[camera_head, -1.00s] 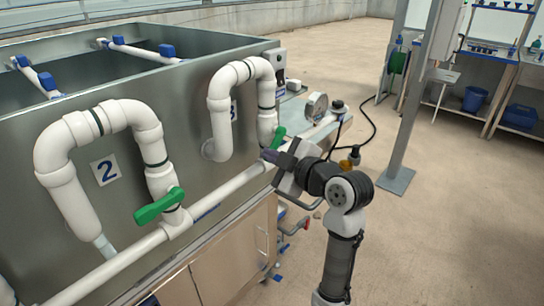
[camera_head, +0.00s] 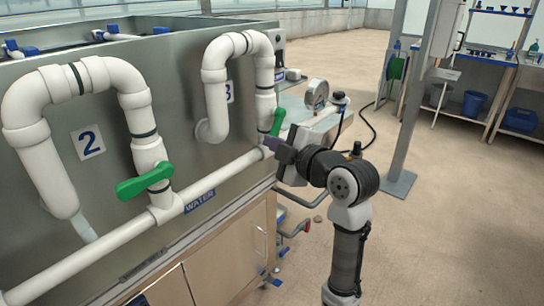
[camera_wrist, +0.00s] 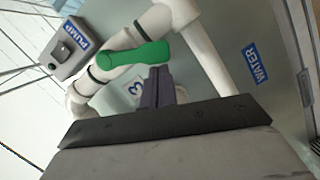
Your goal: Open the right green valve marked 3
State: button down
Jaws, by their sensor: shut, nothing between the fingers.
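The green valve handle by the label 3 (camera_head: 278,121) sits low on the right white looped pipe (camera_head: 214,95). In the head view it stands steeply tilted, partly hidden by my gripper. In the wrist view the green handle (camera_wrist: 131,59) lies across the pipe, just beyond my fingertips. My gripper (camera_head: 268,145) is shut and empty, its tips close to the handle's lower end; I cannot tell whether they touch. The shut fingers also show in the wrist view (camera_wrist: 158,72). The "3" label (camera_head: 230,90) is partly behind the pipe.
Another green valve handle (camera_head: 146,181) is on the left looped pipe by the label 2 (camera_head: 88,142). The white WATER pipe (camera_head: 110,242) runs along the grey tank's front. A grey post (camera_head: 411,115) stands at the right. The floor between is mostly clear.

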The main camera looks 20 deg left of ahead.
jog(key=w+f+n+b, duration=0.1)
jog(key=b, duration=0.2)
jog(key=w+d+f+n+b, duration=0.1)
jog(key=n+b, duration=0.1)
jog(key=b, duration=0.1)
jog(key=shift+w+f+t+y+b, duration=0.1)
jog(key=shift+t+y+b, duration=0.3)
jog(key=shift+w, duration=0.15)
